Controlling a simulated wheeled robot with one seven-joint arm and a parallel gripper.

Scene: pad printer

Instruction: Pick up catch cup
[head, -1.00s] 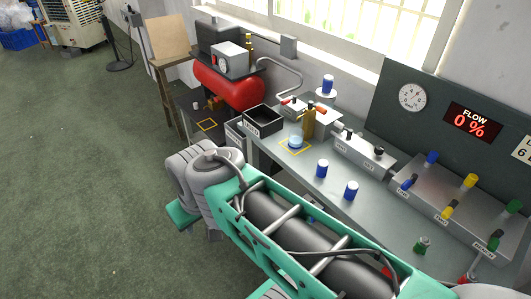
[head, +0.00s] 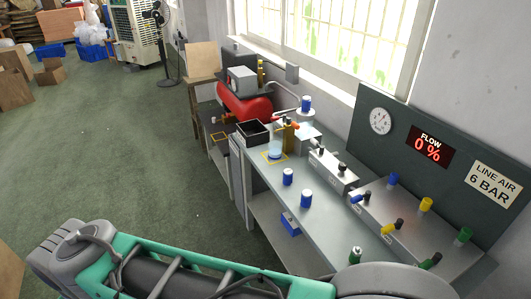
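A small clear, bluish cup (head: 275,153), which looks like the catch cup, stands upright inside a yellow square outline (head: 267,158) on the grey bench. Nothing of mine touches the cup. My green and grey arm crosses the bottom of the head view, well in front of the bench. My gripper is not visible.
The bench (head: 262,185) holds two blue-and-white canisters (head: 306,197), a black box (head: 251,133) and a valve manifold (head: 385,211). A red tank (head: 243,101) stands at the far end. The green floor (head: 130,150) left of the bench is clear.

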